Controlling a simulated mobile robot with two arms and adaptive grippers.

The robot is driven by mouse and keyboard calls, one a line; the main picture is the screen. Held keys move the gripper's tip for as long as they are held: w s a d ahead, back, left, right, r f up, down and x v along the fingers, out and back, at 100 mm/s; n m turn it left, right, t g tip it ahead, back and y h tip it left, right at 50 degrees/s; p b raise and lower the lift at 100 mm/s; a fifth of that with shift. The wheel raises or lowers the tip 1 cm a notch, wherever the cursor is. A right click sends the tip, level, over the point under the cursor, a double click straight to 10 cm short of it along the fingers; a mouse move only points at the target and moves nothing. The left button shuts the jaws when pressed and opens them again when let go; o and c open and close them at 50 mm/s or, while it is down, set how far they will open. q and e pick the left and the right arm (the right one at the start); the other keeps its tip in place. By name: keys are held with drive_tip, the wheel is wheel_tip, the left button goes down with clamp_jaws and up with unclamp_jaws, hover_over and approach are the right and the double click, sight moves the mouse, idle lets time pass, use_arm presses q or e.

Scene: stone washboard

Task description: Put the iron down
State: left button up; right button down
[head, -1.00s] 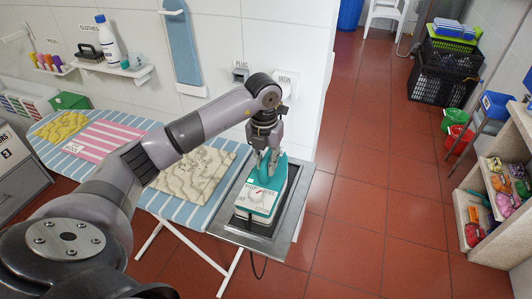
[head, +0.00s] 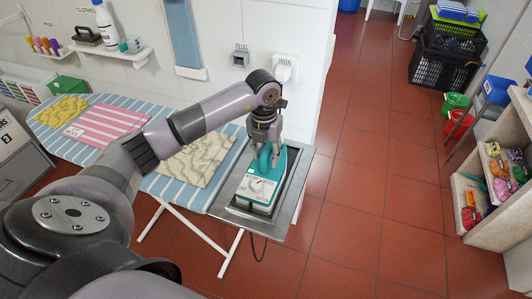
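The teal and white iron (head: 259,189) is at the right end of the ironing board, over the grey metal tray (head: 224,208). It looks level and seems to rest on the tray, but its underside is hidden. My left gripper (head: 265,160) is at the iron's teal handle, pointing down with its fingers around it. The fingertips are partly hidden, and the fingers look closed on the handle. My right gripper is not in view.
The striped ironing board (head: 183,190) holds a patterned cloth (head: 197,158), a pink striped cloth (head: 108,131) and a yellow cloth (head: 63,110). A tiled wall with a plug socket (head: 240,59) stands behind. Open red floor lies to the right, with a shelf (head: 463,203) beyond.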

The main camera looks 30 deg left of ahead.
use_arm(q)
wheel_tip(320, 180, up, 11)
drive_tip(key=b, duration=0.3)
drive_tip(key=shift+s+a, duration=0.1)
drive_tip(key=shift+r, duration=0.6)
